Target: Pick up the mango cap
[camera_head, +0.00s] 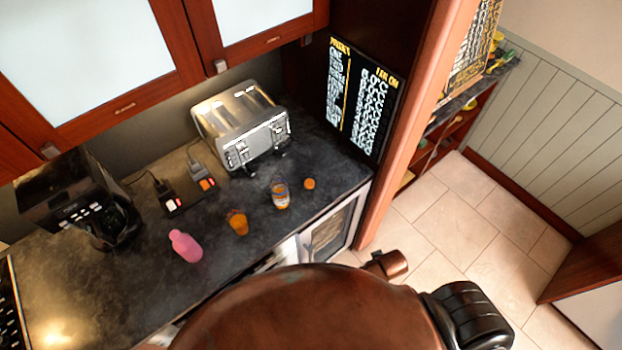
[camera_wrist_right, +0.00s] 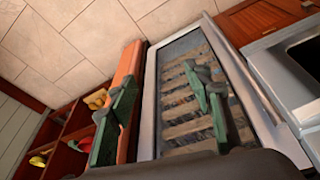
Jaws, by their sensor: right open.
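A small round orange piece (camera_head: 309,184), which looks like the mango cap, lies on the dark countertop (camera_head: 345,178) near its front right end. Left of it stand a jar with a pale label (camera_head: 280,194), an orange cup-like container (camera_head: 237,222) and a pink bottle (camera_head: 185,246). My right gripper (camera_wrist_right: 160,105) shows in the right wrist view, with its two green fingers wide apart and nothing between them. It faces a glass-fronted cabinet door (camera_wrist_right: 185,75), and the orange piece is not in that view. My left gripper is in neither view.
A dark menu board (camera_head: 362,97) stands at the counter's right end. Open shelves (camera_wrist_right: 70,130) with colourful items are beside the glass-fronted cabinet.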

